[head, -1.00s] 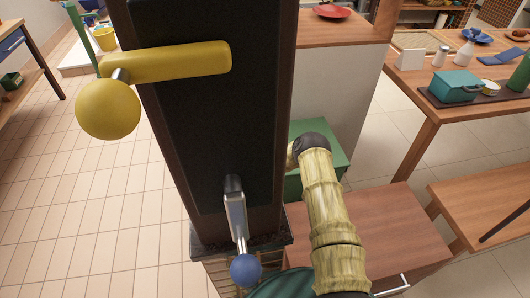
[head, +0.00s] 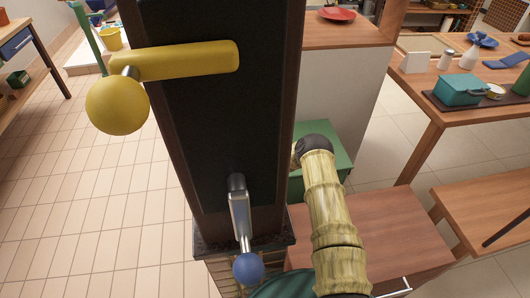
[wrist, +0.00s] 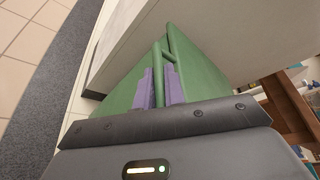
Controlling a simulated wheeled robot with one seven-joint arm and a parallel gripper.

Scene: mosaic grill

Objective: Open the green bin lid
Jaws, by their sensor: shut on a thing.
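The green bin (head: 340,160) stands beside the pale cabinet side in the head view, partly hidden behind my arm. My gripper is hidden in that view. In the wrist view, my gripper (wrist: 160,76) has its purple fingers close together around a thin green bar (wrist: 158,52) on the bin, and is shut on it. Green panels lie on both sides of the fingers, the one on the right (wrist: 194,66) reaching toward the pale wall. I cannot tell clearly whether the lid is raised.
A pale cabinet side (head: 345,85) stands right behind the bin. A low brown wooden cabinet (head: 390,230) is in front of it. Tiled floor (head: 85,200) is clear at the left.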

